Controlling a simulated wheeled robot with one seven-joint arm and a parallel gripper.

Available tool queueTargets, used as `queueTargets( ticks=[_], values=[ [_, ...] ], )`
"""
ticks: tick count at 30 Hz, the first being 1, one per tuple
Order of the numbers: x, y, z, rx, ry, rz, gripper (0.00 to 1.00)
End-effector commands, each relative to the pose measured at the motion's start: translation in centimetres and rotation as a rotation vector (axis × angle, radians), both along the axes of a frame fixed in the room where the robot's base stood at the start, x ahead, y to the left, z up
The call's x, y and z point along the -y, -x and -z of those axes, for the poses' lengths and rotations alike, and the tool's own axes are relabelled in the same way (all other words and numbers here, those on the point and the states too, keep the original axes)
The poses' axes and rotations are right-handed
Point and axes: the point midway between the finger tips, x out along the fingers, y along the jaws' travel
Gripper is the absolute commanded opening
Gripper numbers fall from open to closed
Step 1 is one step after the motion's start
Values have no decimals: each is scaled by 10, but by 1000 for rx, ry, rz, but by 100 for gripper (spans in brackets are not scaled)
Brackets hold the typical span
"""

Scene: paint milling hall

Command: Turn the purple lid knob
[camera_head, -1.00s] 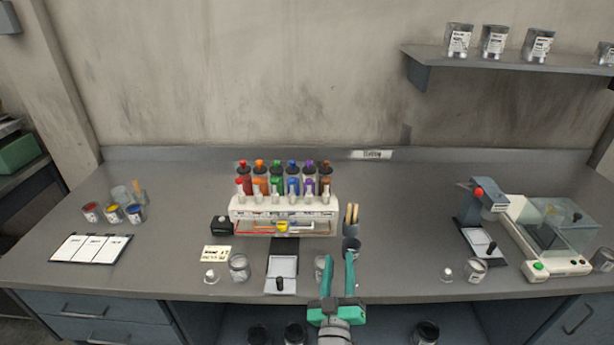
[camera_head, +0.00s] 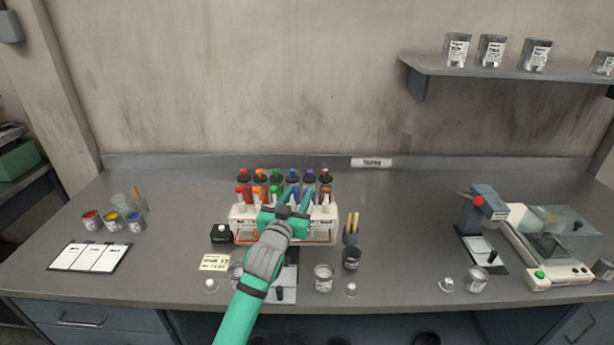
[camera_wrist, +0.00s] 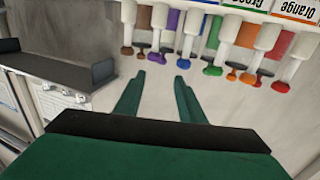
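The purple lid knob (camera_head: 310,174) tops a dark bottle in the back row of the rack (camera_head: 327,222), between a blue and a brown one. In the wrist view, purple (camera_wrist: 165,50) shows under a white holder, just beyond the fingertips; I cannot tell which purple part is the lid. My gripper (camera_head: 299,189) is in front of the rack, pointing toward its blue and purple bottles. Its two green fingers (camera_wrist: 160,76) are apart with nothing between them. My gripper and forearm hide the rack's middle.
Red, orange, green, blue and brown (camera_head: 326,173) knobs stand close beside the purple one. A dark cup with brushes (camera_head: 351,235) is right of the rack. A dark box (camera_head: 221,233) is at its left. A scale (camera_head: 548,240) stands far right. The bench behind the rack is clear.

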Motion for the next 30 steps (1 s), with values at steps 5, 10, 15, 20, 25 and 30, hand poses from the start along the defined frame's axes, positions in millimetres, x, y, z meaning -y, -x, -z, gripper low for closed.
queueTargets(
  ticks=[5, 10, 15, 20, 25, 30],
  values=[
    [-2, -8, 0, -7, -12, -2, 36],
    [4, -30, -1, -7, -13, -2, 36],
    [13, -60, -1, -5, -14, -2, 36],
    [19, -85, -1, -6, -13, -2, 36],
    [23, -100, 0, -6, -12, -3, 36],
    [24, -106, 0, -6, -10, -3, 36]
  ],
)
